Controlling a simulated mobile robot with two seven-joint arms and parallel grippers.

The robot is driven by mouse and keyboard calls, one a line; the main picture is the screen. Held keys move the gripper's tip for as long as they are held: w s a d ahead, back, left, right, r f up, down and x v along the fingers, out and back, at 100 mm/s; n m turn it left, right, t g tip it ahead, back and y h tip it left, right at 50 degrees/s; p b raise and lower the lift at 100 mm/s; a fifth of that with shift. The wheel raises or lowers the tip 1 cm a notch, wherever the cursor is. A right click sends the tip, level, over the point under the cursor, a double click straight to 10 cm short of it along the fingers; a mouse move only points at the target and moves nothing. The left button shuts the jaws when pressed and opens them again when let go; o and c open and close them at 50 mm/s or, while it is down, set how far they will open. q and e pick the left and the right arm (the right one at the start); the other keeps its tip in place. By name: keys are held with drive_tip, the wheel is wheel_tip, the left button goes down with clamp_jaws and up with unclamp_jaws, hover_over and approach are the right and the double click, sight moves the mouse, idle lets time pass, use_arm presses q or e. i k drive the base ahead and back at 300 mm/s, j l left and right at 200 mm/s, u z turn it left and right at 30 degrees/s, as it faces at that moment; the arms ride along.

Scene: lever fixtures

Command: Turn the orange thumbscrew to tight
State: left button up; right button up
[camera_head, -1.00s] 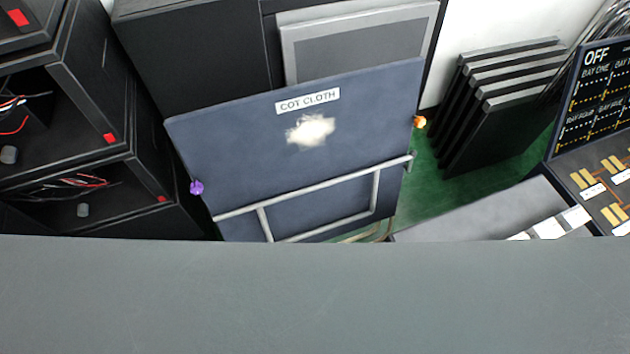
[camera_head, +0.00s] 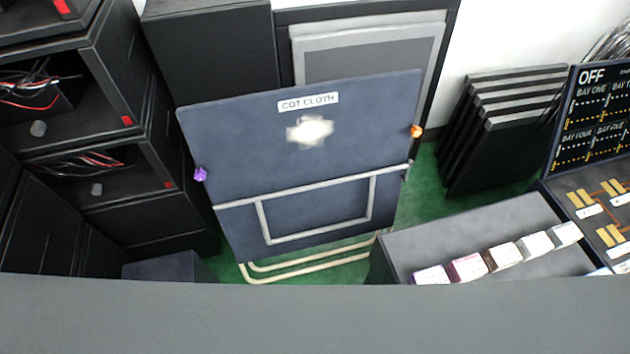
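The orange thumbscrew (camera_head: 416,131) is small and sits at the right edge of a dark blue panel (camera_head: 235,165) labelled "COT CLOTH". Which way it is turned is too small to tell. A purple thumbscrew (camera_head: 200,174) sits at the panel's left edge. Neither of my grippers shows in the head view.
A grey surface (camera_head: 300,320) fills the bottom of the view. A grey bench (camera_head: 465,235) with several small boxes stands right of the panel. Black cabinets (camera_head: 110,130) stand at the left, stacked black slabs (camera_head: 495,155) at the back right. Green floor (camera_head: 428,190) shows between.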

sight(416, 131)
drive_tip(key=k+z, duration=0.1)
drive_tip(key=z, duration=0.8)
drive_tip(key=k+l+z, duration=0.1)
drive_tip(key=z, duration=0.4)
drive_tip(key=k+l+z, duration=0.1)
drive_tip(key=z, duration=0.35)
